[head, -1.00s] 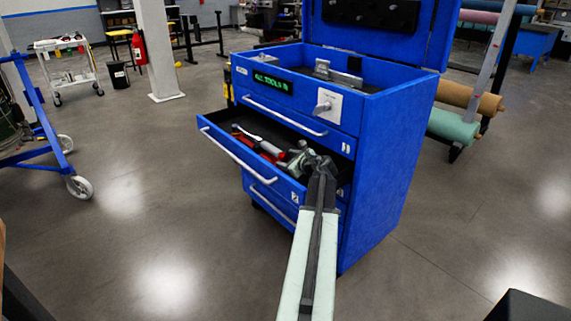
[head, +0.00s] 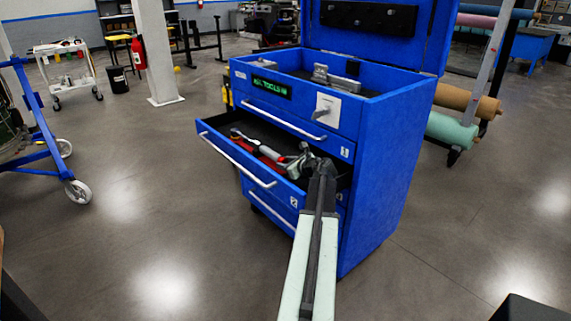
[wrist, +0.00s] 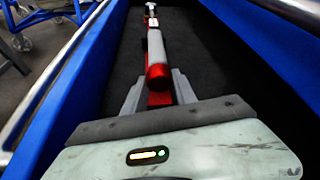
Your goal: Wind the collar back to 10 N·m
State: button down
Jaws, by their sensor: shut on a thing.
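A torque wrench (head: 270,152) with a grey and red handle lies in the open drawer (head: 243,170) of the blue tool cabinet. In the wrist view, the wrench (wrist: 155,45) runs away from me, its dark head far off and its red end collar (wrist: 158,77) nearest. My gripper (wrist: 158,92) has one grey finger on each side of this red end and is shut on it. In the head view my gripper (head: 303,163) reaches into the drawer's right end. Red material shows beneath the handle. The collar's scale cannot be read.
The blue cabinet (head: 380,180) has its lid up, with a green-lit display (head: 271,88) and a lever plate (head: 327,109) on its front. The drawer walls stand close on both sides of my gripper. Open floor (head: 150,220) lies to the left.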

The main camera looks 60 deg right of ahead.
jog(key=m, duration=0.1)
jog(key=m+y, duration=0.1)
jog(key=shift+w+d+m+t+y, duration=0.1)
jog(key=shift+d+m+t+y, duration=0.05)
jog(key=shift+m+t+y, duration=0.15)
jog(key=shift+m+y, duration=0.6)
jog(key=shift+m, duration=0.1)
jog(key=c, duration=1)
grip_release()
